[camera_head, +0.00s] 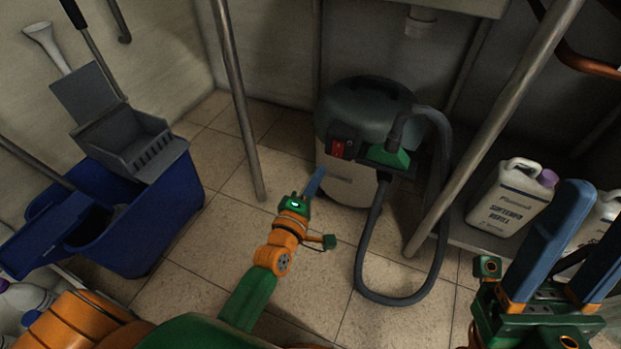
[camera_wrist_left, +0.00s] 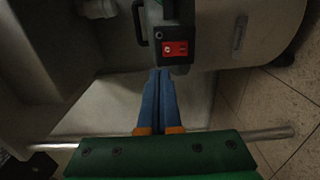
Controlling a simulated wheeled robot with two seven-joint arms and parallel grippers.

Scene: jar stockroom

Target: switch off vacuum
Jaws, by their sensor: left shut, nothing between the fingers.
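The vacuum (camera_head: 345,187) stands on the tiled floor, with a dark lid and a pale drum. Its red switch (camera_head: 338,149) sits on a dark box at the front, left of the green hose fitting (camera_head: 390,158). The switch also shows in the left wrist view (camera_wrist_left: 175,48), with white marks; I cannot tell its position. My left gripper (camera_head: 318,174) is shut and empty, its blue tips just below and in front of the switch box. In the left wrist view its tips (camera_wrist_left: 160,71) seem slightly apart from the switch. My right gripper (camera_head: 590,215) is open and empty, away from the vacuum.
The black hose (camera_head: 363,250) loops onto the floor right of the vacuum. Metal posts (camera_head: 240,105) stand on both sides of it. A blue mop bucket (camera_head: 150,225) is at left. A white jug (camera_head: 512,197) sits on a low shelf at right.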

